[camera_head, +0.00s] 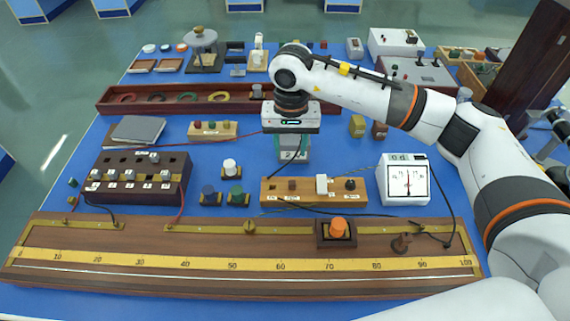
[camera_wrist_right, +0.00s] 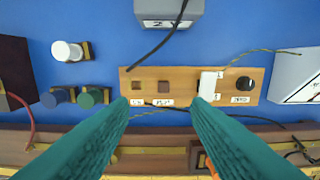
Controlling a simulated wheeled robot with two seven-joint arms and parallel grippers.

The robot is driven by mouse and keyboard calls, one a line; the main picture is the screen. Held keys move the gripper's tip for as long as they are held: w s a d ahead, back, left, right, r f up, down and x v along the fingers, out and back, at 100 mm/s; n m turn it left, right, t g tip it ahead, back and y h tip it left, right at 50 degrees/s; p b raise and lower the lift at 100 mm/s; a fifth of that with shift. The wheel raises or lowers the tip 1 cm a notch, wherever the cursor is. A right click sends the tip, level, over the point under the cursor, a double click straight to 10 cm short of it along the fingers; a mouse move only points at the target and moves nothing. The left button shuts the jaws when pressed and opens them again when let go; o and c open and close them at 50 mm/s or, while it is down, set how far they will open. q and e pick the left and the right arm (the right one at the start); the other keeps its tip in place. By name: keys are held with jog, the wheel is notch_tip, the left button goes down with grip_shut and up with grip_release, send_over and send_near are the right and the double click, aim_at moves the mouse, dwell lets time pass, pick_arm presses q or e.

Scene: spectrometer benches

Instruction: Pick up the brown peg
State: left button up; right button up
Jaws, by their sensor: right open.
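A small square brown peg (camera_head: 292,185) sits in a light wooden board (camera_head: 308,202), between a dark square spot on the left and a white block (camera_head: 322,184). In the right wrist view the peg (camera_wrist_right: 164,87) shows from above, just beyond the space between the fingertips. My right gripper (camera_head: 292,160) points down behind the board, with its teal fingers apart. Its fingers (camera_wrist_right: 160,104) are open and empty in the wrist view, one on each side of the peg's line. Nothing hides the peg. My left gripper is not in view.
A grey block marked 2 (camera_wrist_right: 168,12) stands behind the board. A white meter (camera_head: 404,180) is to the right, with wires crossing near the board. A long ruler bench (camera_head: 200,279) lies in front.

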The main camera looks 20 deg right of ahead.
aim_at(292, 182)
jog(key=f, duration=0.2)
jog(key=f+p, duration=0.2)
jog(key=f, duration=0.1)
jog(key=shift+s+f, duration=0.3)
jog(key=shift+f, duration=0.05)
jog(key=shift+w+f, duration=0.1)
jog(key=shift+f, duration=0.55)
jog(key=f, duration=0.1)
jog(key=f+p, duration=0.2)
jog(key=f, duration=0.1)
jog(key=shift+s+d+f, duration=0.1)
jog(key=shift+s+d, duration=0.1)
jog(key=shift+s, duration=0.1)
jog(key=shift+f, duration=0.25)
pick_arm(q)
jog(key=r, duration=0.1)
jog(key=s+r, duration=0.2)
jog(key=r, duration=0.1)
pick_arm(e)
jog(key=shift+w, duration=0.1)
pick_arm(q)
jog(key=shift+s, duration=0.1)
pick_arm(e)
grip_shut()
